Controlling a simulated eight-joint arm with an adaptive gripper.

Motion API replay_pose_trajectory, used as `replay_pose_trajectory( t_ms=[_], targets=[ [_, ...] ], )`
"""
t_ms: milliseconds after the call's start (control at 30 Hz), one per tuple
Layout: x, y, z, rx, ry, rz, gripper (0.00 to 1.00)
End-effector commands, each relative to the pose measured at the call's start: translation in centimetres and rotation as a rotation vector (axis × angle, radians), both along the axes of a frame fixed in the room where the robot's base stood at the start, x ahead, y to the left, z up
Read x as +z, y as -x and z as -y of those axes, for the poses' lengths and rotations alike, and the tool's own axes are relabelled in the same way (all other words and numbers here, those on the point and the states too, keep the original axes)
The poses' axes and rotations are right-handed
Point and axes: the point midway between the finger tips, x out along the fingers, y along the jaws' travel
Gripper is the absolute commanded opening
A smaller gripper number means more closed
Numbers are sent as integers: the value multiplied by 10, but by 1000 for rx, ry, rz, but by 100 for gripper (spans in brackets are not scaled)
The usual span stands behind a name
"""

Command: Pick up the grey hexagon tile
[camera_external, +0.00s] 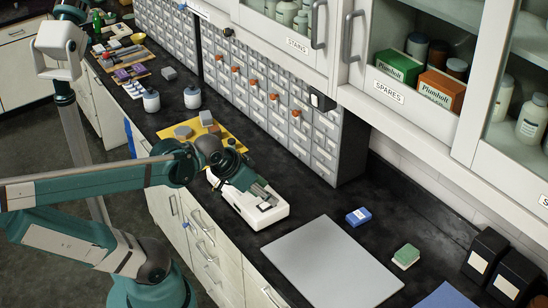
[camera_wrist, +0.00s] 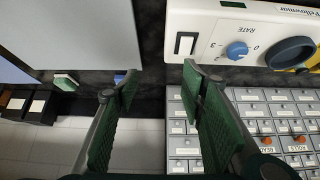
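A flat grey tile (camera_external: 183,131) that looks six-sided lies at the left end of a yellow mat (camera_external: 232,137) on the dark counter. Another small grey piece (camera_external: 206,118) stands at the mat's far edge; its shape is hard to tell. My gripper (camera_external: 268,194) is over the white device with the dial, to the right of the mat and apart from the tile. In the wrist view my gripper (camera_wrist: 160,82) has its two green-padded fingers spread with nothing between them. The tile does not show in the wrist view.
The white device (camera_external: 248,208) stands below my gripper; its blue dial (camera_wrist: 237,50) shows in the wrist view. A grey board (camera_external: 330,262), a blue box (camera_external: 358,216) and a green-topped sponge (camera_external: 406,256) lie to the right. Drawers (camera_external: 260,90) line the back.

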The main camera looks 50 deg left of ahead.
Motion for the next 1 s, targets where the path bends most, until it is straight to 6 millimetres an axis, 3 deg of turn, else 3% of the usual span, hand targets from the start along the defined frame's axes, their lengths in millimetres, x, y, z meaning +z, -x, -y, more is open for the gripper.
replay_pose_trajectory(
  t_ms=[400,600,1000],
  targets=[
    [0,0,0,0,0,0,40],
    [0,0,0,0,0,0,61],
    [2,-1,-2,7,1,-2,61]
  ],
)
